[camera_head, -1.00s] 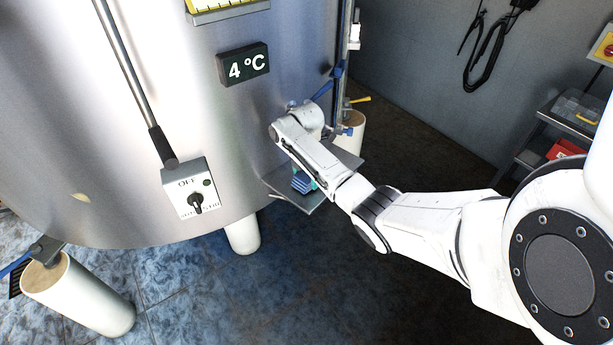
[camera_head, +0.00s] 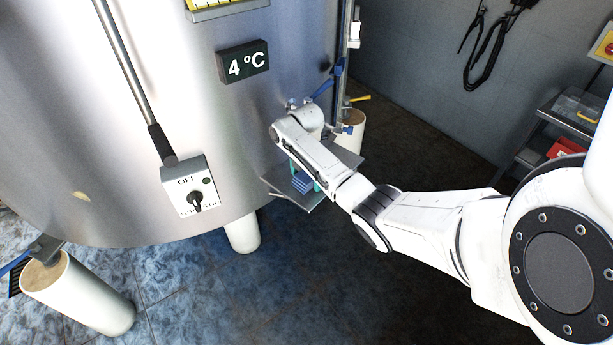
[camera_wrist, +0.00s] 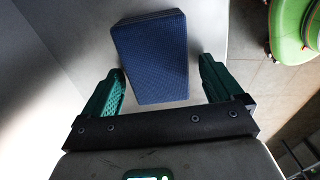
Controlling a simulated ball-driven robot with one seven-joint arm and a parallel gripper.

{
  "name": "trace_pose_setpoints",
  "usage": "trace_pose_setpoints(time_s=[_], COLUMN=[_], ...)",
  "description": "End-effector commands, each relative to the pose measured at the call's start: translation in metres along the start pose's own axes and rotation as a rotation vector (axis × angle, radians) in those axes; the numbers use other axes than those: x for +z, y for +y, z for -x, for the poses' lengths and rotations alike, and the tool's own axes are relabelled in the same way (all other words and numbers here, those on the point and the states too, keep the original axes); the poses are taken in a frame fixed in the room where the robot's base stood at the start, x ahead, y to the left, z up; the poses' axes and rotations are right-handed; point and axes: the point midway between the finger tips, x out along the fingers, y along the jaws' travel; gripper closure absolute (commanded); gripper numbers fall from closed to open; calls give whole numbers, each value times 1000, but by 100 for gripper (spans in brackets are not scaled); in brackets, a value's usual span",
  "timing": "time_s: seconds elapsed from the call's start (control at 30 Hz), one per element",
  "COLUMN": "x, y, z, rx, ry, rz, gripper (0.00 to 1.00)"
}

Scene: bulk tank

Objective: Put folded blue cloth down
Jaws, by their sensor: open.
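The folded blue cloth (camera_wrist: 152,55) lies flat on a grey metal shelf (camera_wrist: 75,20) in the wrist view. My gripper (camera_wrist: 160,85) is open, with one green finger on each side of the cloth's near part and a gap on both sides. In the head view the cloth (camera_head: 302,183) is a small blue patch on the shelf (camera_head: 318,198) beside the steel tank, partly hidden by my arm. The gripper (camera_head: 304,176) is mostly hidden there; bits of green finger show next to the cloth.
The steel tank (camera_head: 120,100) curves up close behind the shelf, with a switch box (camera_head: 190,187) on it. Blue-handled valves (camera_head: 322,90) sit just beyond my wrist. A green round object (camera_wrist: 290,30) is at the right of the wrist view. A cart (camera_head: 560,125) stands at far right.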

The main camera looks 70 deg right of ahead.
Motion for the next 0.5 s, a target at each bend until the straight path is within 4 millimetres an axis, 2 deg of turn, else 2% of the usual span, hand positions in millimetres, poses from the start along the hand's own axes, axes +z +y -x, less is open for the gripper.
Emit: trace_pose_setpoints(time_s=[0.3,0.5], x=[-7,-8], y=[5,4], z=[66,95], rx=[6,3], ry=[-2,0], rz=[1,1], gripper=[7,7])
